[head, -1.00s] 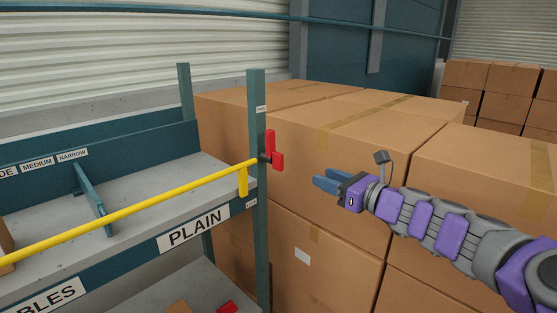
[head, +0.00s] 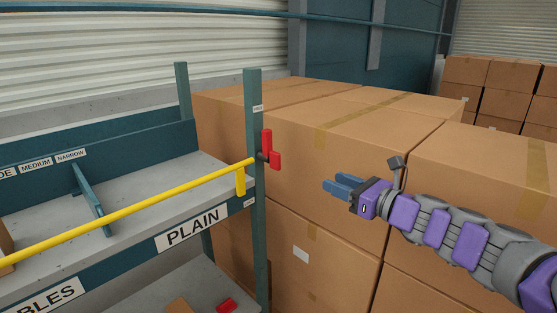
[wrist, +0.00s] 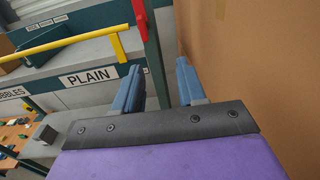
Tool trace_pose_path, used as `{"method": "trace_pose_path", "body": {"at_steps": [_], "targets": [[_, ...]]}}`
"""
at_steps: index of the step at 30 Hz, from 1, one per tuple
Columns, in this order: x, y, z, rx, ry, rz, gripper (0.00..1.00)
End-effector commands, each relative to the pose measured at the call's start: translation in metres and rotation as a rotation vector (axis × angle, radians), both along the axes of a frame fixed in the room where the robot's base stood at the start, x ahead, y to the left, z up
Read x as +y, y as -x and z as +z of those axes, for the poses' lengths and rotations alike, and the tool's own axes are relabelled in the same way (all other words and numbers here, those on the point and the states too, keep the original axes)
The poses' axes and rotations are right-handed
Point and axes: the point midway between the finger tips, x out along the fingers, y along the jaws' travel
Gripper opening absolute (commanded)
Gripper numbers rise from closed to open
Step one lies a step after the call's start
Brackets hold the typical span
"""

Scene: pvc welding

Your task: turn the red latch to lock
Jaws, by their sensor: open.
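The red latch (head: 268,148) sits on the teal rack post (head: 255,200), at the right end of a yellow bar (head: 130,210). One red piece stands upright and a second red piece sits at its lower right. My gripper (head: 333,186) is to the right of the latch and a little lower in the picture, apart from it, with its blue fingers pointing left. In the wrist view the latch (wrist: 140,18) shows at the top edge, partly cut off, beyond the two spread fingers (wrist: 158,85). Nothing is between the fingers.
The yellow bar runs across the front of a grey shelf labelled PLAIN (head: 190,228). Large cardboard boxes (head: 310,195) stand behind and beside my arm, close to the gripper in the wrist view. A red item (head: 227,305) lies on the lower shelf.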

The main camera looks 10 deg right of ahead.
Motion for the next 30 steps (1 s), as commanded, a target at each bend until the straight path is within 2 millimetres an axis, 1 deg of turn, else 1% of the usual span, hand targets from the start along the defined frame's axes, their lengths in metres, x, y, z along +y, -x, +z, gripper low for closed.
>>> {"method": "trace_pose_path", "body": {"at_steps": [2, 9, 14, 20, 30], "targets": [[0.001, 0.0, 0.003, 0.0, 0.0, 0.002, 0.4], [0.005, 0.0, 0.001, 0.0, 0.004, 0.001, 0.4], [0.0, 0.004, 0.001, 0.0, 0.002, 0.0, 0.4], [-0.019, 0.023, 0.0, 0.0, 0.0, -0.006, 0.4], [-0.052, 0.066, 0.001, -0.001, 0.001, -0.004, 0.4]]}}
